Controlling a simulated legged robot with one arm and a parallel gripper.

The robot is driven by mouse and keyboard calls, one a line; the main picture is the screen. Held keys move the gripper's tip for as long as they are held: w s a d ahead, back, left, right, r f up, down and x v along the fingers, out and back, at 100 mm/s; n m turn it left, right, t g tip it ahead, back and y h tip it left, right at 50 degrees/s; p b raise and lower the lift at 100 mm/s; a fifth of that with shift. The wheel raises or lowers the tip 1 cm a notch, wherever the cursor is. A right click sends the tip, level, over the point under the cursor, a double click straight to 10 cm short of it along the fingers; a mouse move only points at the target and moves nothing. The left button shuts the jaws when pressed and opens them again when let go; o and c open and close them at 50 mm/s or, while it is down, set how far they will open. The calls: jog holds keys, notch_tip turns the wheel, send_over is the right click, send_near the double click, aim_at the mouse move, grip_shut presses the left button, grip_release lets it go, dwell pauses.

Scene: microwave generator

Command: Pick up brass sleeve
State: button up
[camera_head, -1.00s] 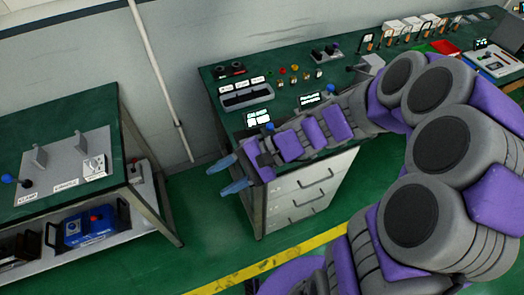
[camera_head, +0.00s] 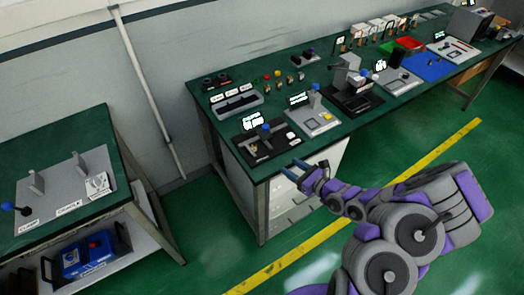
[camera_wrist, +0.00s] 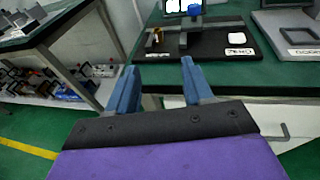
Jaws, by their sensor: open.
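A small brass-coloured piece (camera_wrist: 153,40), likely the brass sleeve, stands at the left end of a black fixture (camera_wrist: 205,48) on the green bench. The same black fixture shows at the near left bench corner in the head view (camera_head: 283,138), with a blue-knobbed part and a lit display; the brass piece is too small there to make out surely. My gripper (camera_head: 291,170) is open and empty, just off the bench's front edge. In the wrist view its two blue fingers (camera_wrist: 160,68) are spread apart, pointing towards the bench, with the brass piece beyond them.
A grey fixture (camera_head: 322,124) and another black one (camera_head: 358,103) stand right of it. A grey tray (camera_head: 238,105) lies behind. A separate green-topped table (camera_head: 95,135) stands at left, with floor between. White drawers (camera_head: 325,175) are under the bench.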

jog(key=b, duration=0.3)
send_near(258, 153)
jog(key=w+a+r, duration=0.2)
jog(key=w, duration=0.1)
jog(key=shift+a+r, duration=0.15)
jog(key=shift+a, duration=0.2)
jog(key=shift+w+a, duration=0.25)
jog(key=shift+a, duration=0.3)
jog(key=b+x, duration=0.1)
jog(key=x, duration=0.2)
jog(key=shift+w+f, duration=0.1)
jog(key=shift+f, duration=0.1)
jog(key=shift+w+a, duration=0.5)
jog(key=shift+w, duration=0.05)
grip_shut()
